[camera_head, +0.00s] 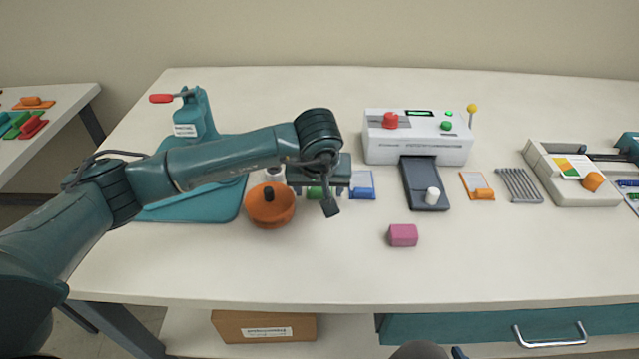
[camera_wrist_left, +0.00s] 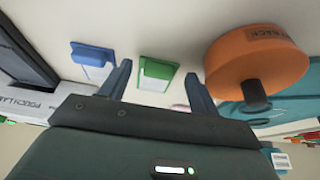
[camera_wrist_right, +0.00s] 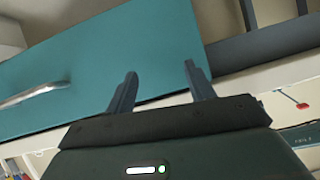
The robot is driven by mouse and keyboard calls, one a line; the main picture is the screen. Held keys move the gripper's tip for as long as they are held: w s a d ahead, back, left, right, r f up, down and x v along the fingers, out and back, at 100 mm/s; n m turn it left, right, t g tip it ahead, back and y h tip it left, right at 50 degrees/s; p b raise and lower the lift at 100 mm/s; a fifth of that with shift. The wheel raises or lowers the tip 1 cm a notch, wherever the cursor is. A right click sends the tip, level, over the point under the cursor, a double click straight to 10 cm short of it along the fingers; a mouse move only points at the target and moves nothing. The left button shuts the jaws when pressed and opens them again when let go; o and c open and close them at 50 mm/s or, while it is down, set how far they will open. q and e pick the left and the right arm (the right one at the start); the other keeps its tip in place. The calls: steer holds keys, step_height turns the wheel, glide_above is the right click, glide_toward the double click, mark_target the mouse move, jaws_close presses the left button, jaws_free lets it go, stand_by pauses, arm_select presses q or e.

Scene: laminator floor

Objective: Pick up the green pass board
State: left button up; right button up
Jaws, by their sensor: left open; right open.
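The green pass board (camera_head: 315,193) lies on the white worktop, mostly hidden under my left gripper in the head view. The left wrist view shows it as a white card with a green grip block (camera_wrist_left: 157,69). My left gripper (camera_wrist_left: 158,82) is open and empty, with one finger to each side of the board in that view; I cannot tell the exact height gap. In the head view my left gripper (camera_head: 319,189) is over the board. My right gripper (camera_wrist_right: 160,72) is open and empty, near a teal drawer front, and does not show clearly in the head view.
A blue board (camera_head: 362,187) lies close to the right and an orange round holder (camera_head: 270,206) close to the left. The laminator (camera_head: 418,137), an orange board (camera_head: 477,188) and a pink block (camera_head: 403,235) are farther right. The front worktop is mostly clear.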

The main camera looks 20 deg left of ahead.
arm_select(q)
steer(key=shift+w+f, duration=0.3)
steer(key=shift+f, duration=0.35)
steer(key=shift+c, duration=0.4)
steer(key=c, duration=0.7)
steer(key=shift+o, duration=0.2)
steer(key=shift+r, duration=0.1)
